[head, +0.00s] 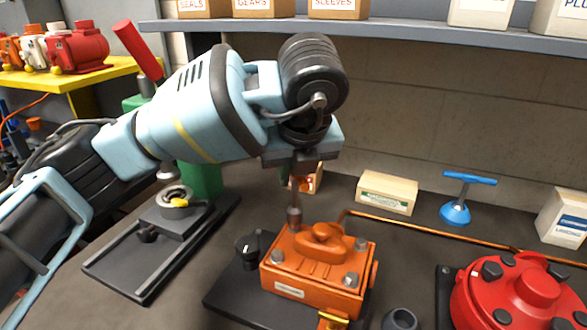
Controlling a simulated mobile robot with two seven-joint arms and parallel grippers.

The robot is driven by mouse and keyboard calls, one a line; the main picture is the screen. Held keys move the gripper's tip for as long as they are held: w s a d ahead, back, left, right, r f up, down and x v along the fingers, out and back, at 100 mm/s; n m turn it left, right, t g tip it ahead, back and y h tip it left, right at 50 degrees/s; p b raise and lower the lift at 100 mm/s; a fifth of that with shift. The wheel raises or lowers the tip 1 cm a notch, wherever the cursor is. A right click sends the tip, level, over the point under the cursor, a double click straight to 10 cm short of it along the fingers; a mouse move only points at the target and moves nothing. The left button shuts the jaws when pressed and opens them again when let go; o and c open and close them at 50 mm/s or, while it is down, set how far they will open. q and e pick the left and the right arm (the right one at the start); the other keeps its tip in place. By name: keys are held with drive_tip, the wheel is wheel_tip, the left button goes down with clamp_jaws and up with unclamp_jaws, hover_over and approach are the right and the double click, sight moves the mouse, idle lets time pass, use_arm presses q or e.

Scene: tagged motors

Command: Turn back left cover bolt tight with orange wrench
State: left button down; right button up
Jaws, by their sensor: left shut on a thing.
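The orange motor housing (310,283) sits on a dark base plate on the bench. Its cover has a raised knob (322,240) in the middle and grey bolts at its corners, such as the front left bolt (278,256), front right bolt (350,280) and back right bolt (361,244). My left gripper (300,158) is above the back left corner, shut on the wrench (295,195). Its shaft points down, nearly upright, and its socket end covers the back left bolt, which is hidden. The wrench's upper part is hidden by the gripper. My right gripper is not in view.
A red round motor (530,290) stands at the right. A copper pipe (430,228) runs behind the housing. A small labelled box (387,193) and a blue T-handled tool (457,213) stand at the back. A slide fixture (172,213) is at the left. A shelf (400,32) crosses above.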

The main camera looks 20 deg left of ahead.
use_arm(q)
drive_tip(key=shift+f, duration=0.65)
